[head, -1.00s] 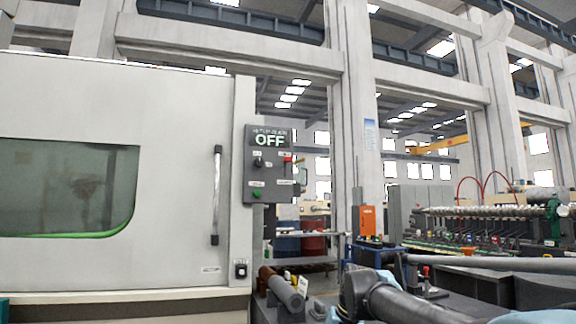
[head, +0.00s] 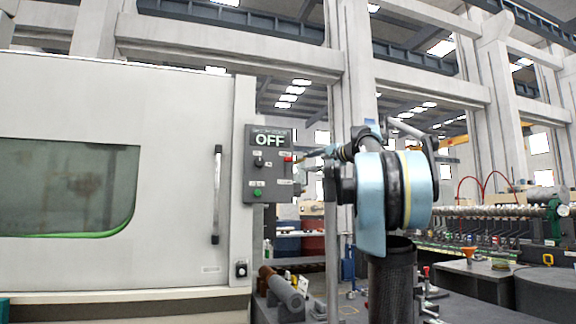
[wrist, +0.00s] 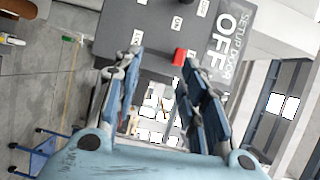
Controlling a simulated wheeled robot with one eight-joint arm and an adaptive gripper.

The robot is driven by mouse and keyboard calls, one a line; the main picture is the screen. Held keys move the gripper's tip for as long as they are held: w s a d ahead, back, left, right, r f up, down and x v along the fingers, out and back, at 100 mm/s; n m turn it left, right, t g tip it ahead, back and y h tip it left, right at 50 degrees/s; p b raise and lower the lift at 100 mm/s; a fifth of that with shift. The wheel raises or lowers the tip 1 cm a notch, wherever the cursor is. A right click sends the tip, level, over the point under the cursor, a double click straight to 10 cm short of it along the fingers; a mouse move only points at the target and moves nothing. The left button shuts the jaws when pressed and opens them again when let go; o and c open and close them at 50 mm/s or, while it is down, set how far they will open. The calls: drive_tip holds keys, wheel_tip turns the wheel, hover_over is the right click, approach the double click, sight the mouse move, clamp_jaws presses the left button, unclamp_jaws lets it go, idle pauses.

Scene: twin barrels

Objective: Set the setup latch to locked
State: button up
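A grey control panel (head: 268,190) hangs on the right end of the machine and its display reads OFF. It carries a black knob (head: 259,162), a green button (head: 257,193) and a small red part (head: 288,158) at its right edge. I cannot tell which part is the setup latch. In the wrist view the panel (wrist: 150,22) is tilted, its display reads SETUP DOOR OFF, and the red part (wrist: 179,56) lies between the fingertips in the picture. My gripper (wrist: 163,62) is open and empty, its fingers apart near the panel's edge; contact cannot be told.
The machine's door has a vertical handle (head: 217,195) left of the panel. Another black knob (head: 241,269) sits low on the machine. A blue cart (wrist: 45,145) shows at lower left in the wrist view. Open floor lies beside it.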

sight(291, 159)
drive_tip(key=shift+m+t, duration=0.4)
drive_tip(key=shift+m, duration=0.1)
drive_tip(key=r+x, duration=0.1)
drive_tip(key=x, duration=0.5)
drive_tip(key=d+r+x, duration=0.1)
drive_tip(key=x, duration=0.5)
drive_tip(key=w+r+x, duration=0.1)
drive_tip(key=x, duration=0.4)
drive_tip(key=shift+w+r, duration=0.35)
drive_tip(key=shift+w, duration=0.1)
